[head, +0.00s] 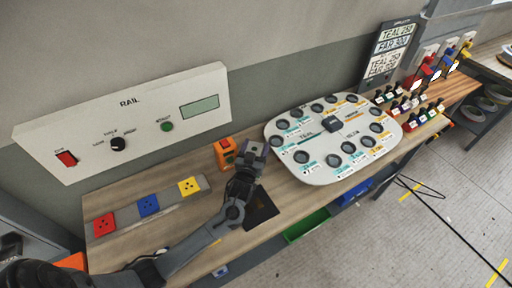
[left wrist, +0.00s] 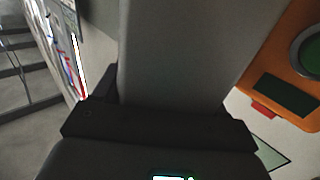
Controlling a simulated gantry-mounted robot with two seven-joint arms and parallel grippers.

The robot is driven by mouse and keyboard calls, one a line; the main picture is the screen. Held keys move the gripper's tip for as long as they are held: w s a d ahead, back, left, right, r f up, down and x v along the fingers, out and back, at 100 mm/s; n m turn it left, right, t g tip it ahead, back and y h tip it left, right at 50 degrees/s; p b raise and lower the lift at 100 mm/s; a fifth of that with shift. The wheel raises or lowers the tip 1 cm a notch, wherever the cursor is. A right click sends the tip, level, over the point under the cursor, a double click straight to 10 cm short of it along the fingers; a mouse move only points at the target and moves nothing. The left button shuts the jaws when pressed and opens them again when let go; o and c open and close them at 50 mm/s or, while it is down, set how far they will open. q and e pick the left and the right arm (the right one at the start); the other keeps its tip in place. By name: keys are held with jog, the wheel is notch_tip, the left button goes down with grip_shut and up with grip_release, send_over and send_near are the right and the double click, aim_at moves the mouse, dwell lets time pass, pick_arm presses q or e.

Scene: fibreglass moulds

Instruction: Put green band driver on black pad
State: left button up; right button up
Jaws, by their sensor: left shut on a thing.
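My left gripper (head: 247,172) is shut on a grey block-like thing (head: 256,150), held above the bench just right of the orange box (head: 225,152). In the left wrist view the held grey body (left wrist: 180,50) fills the middle, with a dark part across it and a small lit cyan display at the bottom edge. No green band shows on it, so I cannot confirm it is the green band driver. The black pad (head: 263,212) lies on the bench below and slightly right of the gripper, partly covered by the arm. My right gripper is not in view.
A white tray (head: 290,160) with round dark sockets lies to the right. Red, blue and yellow sockets (head: 148,206) sit on a strip at left. The RAIL panel (head: 90,125) is on the wall. A green bin (head: 306,226) is below the front edge. Coloured-handled tools stand at far right.

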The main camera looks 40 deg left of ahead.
pick_arm(q)
jog(key=shift+f, duration=0.1)
jog(key=o, duration=1.3)
